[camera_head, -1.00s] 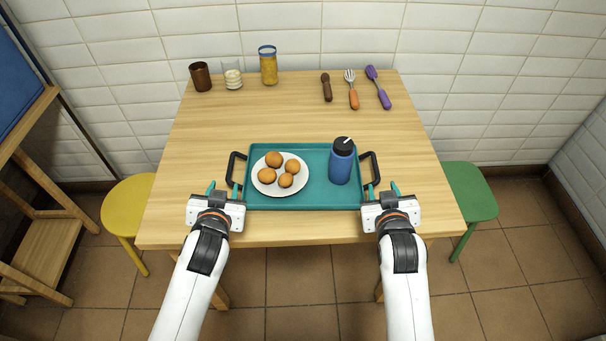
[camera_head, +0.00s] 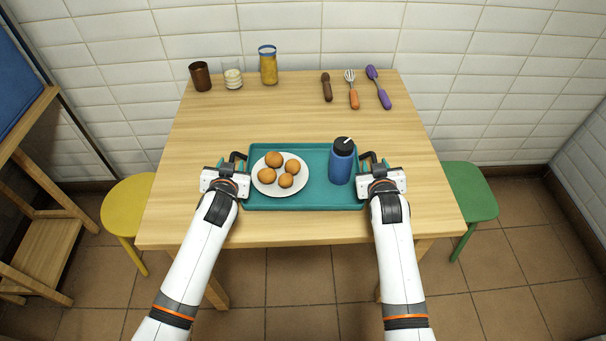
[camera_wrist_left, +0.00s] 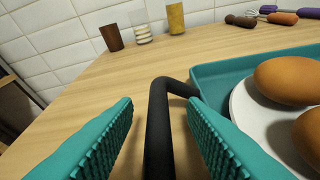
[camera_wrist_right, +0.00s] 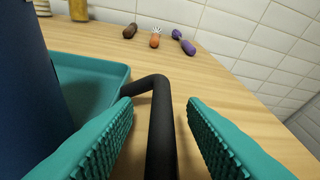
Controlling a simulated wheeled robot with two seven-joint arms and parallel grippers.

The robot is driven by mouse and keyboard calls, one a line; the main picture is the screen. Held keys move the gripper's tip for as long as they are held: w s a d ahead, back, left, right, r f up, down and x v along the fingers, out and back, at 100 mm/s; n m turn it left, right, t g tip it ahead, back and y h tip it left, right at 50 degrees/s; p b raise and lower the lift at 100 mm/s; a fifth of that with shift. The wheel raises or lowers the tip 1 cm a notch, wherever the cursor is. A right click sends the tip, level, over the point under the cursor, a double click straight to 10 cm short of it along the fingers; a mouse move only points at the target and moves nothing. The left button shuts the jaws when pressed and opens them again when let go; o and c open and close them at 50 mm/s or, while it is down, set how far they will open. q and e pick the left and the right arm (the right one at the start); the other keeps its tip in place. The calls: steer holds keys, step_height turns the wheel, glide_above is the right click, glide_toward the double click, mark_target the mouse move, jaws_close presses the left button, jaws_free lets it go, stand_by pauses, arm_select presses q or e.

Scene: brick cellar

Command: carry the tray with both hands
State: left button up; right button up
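A teal tray (camera_head: 300,202) lies on the wooden table, with black handles at its left and right ends. It carries a white plate (camera_head: 283,192) of several brown round items and an upright blue bottle (camera_head: 341,165) with a black lid. My left gripper (camera_head: 231,164) is open at the left handle; in the left wrist view the black handle (camera_wrist_left: 158,125) stands between its teal fingers, with gaps on both sides. My right gripper (camera_head: 377,164) is open at the right handle; in the right wrist view that handle (camera_wrist_right: 160,125) stands between the fingers, apart from both.
At the back of the table (camera_head: 290,110) stand a brown cup (camera_head: 200,77), a glass (camera_head: 233,78) and a yellow jar (camera_head: 268,66). Several utensils (camera_head: 354,92) lie at the back right. A yellow stool (camera_head: 125,206) and a green stool (camera_head: 470,193) flank the table.

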arm_select(q)
jaws_close()
arm_select(e)
jaws_close()
arm_select(q)
steer(key=shift+r, duration=0.1)
arm_select(e)
steer(key=shift+r, duration=0.15)
